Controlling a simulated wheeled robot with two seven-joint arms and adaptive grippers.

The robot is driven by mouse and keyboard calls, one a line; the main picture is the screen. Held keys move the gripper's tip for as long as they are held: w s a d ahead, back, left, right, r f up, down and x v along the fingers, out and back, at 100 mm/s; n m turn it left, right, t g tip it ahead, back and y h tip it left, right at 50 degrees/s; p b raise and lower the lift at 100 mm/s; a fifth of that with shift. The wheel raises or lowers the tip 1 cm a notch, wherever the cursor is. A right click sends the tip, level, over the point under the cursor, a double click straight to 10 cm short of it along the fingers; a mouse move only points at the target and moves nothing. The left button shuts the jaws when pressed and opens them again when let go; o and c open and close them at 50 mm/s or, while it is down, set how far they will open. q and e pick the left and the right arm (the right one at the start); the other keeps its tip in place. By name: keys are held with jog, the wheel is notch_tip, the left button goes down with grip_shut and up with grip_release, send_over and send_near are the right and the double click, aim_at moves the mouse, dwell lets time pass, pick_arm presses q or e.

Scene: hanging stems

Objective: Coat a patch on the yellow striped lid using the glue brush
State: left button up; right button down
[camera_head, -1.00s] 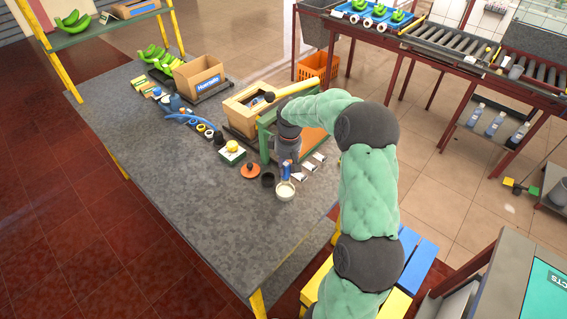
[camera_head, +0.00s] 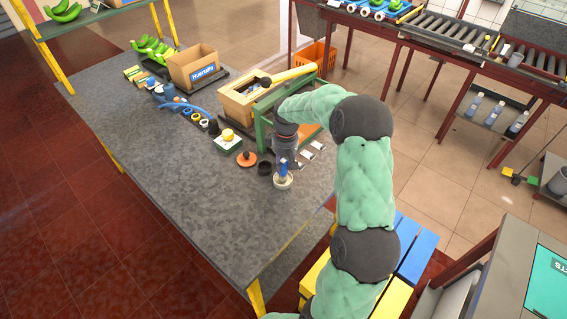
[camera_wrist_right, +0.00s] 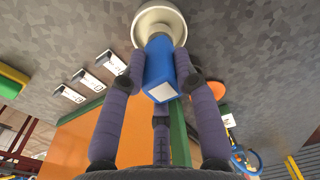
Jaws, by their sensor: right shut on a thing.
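My right gripper (camera_head: 286,157) is shut on the blue handle of the glue brush (camera_head: 283,170), just over the table's near right part. In the right wrist view the gripper (camera_wrist_right: 160,78) has its fingers around the blue brush (camera_wrist_right: 158,62). The brush's lower end is at the round white pot (camera_head: 284,184), which also shows in the wrist view (camera_wrist_right: 160,14). The brush tip is hidden there, so I cannot tell how deep it sits. I cannot pick out a yellow striped lid for sure. My left gripper is out of view.
A green frame (camera_head: 262,128) and a wooden box (camera_head: 240,104) stand behind. The front of the grey table (camera_head: 220,205) is clear.

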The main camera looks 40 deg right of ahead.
jog(key=shift+f+b, duration=0.3)
jog(key=shift+f, duration=0.2)
dwell(0.8)
jog(key=shift+f, duration=0.1)
dwell(1.0)
jog(key=shift+r+p, duration=2.7)
jog(key=shift+r, duration=0.9)
jog(key=shift+f, duration=0.1)
